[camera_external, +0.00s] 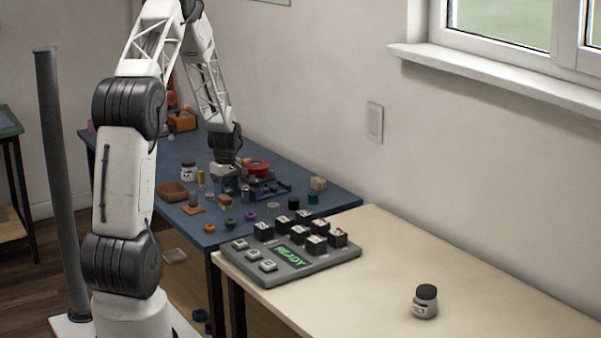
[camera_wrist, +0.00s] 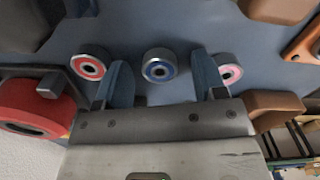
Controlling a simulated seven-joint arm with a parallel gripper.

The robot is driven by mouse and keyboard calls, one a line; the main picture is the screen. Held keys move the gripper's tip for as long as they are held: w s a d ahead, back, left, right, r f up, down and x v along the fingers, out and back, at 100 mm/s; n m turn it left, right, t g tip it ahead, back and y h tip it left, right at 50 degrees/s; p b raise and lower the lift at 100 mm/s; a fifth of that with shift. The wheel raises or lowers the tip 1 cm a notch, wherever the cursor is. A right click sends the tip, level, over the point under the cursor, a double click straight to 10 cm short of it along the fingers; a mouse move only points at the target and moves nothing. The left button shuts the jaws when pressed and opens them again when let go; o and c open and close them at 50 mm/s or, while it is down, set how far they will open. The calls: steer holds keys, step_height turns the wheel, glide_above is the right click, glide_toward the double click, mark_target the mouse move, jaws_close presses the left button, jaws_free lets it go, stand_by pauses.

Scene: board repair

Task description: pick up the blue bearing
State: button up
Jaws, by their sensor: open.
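The blue bearing (camera_wrist: 159,66), a metal ring with a blue face, shows in the wrist view on the blue table top, between and just beyond the fingers of my gripper (camera_wrist: 160,76). The gripper is open, with a finger to either side of the bearing and no visible contact. A red-faced bearing (camera_wrist: 90,64) is outside the left finger. A pink-faced bearing (camera_wrist: 231,70) is close outside the right finger. In the external view my gripper (camera_external: 225,174) is low over the blue table (camera_external: 312,202); I cannot make out the blue bearing there.
A red roll (camera_wrist: 30,108) lies at the left of the wrist view, brown blocks (camera_wrist: 275,105) at the right. In the external view, a brown tray (camera_external: 172,192), a jar (camera_external: 188,171) and several small parts crowd the blue table. A READY panel (camera_external: 325,262) sits on the cream table.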

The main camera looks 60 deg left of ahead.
mark_target(226, 191)
steer(key=c, duration=1)
steer(key=shift+r, duration=0.2)
steer(key=shift+r, duration=0.45)
steer(key=shift+s+d+r, duration=0.15)
steer(key=shift+r, duration=0.45)
steer(key=shift+s+d+r, duration=0.1)
steer(key=shift+r, duration=0.45)
steer(key=s+d, duration=0.3)
steer(key=s+d+r, duration=0.1)
steer(key=s+d, duration=0.6)
steer(key=s, duration=0.1)
steer(key=shift+s+d+r, duration=0.15)
steer(key=shift+s+r, duration=0.05)
